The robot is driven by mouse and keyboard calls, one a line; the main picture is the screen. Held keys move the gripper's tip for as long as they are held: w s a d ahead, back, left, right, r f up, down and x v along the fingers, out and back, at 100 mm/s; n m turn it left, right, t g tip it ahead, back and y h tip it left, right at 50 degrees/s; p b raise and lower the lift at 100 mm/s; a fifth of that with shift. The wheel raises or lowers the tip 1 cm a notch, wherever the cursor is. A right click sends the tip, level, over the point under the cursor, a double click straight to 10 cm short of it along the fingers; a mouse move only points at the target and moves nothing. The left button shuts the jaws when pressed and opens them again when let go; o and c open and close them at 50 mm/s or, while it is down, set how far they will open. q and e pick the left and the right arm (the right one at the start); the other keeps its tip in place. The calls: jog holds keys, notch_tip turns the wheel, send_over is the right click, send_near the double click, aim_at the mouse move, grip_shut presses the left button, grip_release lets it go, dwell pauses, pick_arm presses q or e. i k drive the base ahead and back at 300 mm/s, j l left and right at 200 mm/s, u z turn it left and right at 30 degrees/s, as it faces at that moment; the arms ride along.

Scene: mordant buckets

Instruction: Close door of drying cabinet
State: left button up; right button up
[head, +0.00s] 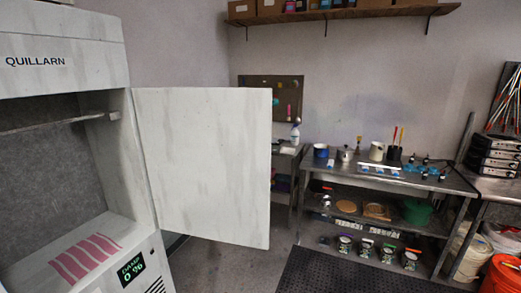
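The drying cabinet (62,27) stands at the left in the head view, white with the word QUILLARN on its upper front. Its door (203,160) is a flat white panel, hinged on the cabinet's right side and swung wide open to the right. The open interior shows a grey back wall, a hanging rail (60,122) and a pink striped piece (86,258) lying on the floor of the cabinet. A small display (132,269) on the lower front reads "DAMP 0 %". Neither of my grippers shows in the head view.
A metal workbench (440,182) with pots and tools stands against the back wall. An orange bucket (503,275) is at the lower right. A dark mat (345,275) covers the floor before the bench. Bare floor (225,262) shows below the door.

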aim_at(207, 151)
jog(key=u, duration=1.35)
jog(key=i+l+u, duration=0.3)
jog(key=l, duration=0.3)
jog(key=i+l+u, duration=0.15)
jog(key=i+l, duration=0.15)
jog(key=i+l+u, duration=0.1)
jog(key=l, duration=0.3)
jog(key=l+u, duration=0.2)
jog(key=l, duration=0.35)
jog(key=l+u, duration=0.2)
jog(key=l, duration=0.35)
jog(key=k+l+u, duration=0.2)
jog(key=l, duration=0.35)
jog(key=k+l+u, duration=0.15)
jog(key=l, duration=0.35)
jog(key=l+u, duration=0.25)
jog(key=l, duration=0.3)
jog(key=k+l+u, duration=0.2)
jog(key=l, duration=0.35)
jog(key=i+l, duration=0.05)
jog(key=i, duration=0.05)
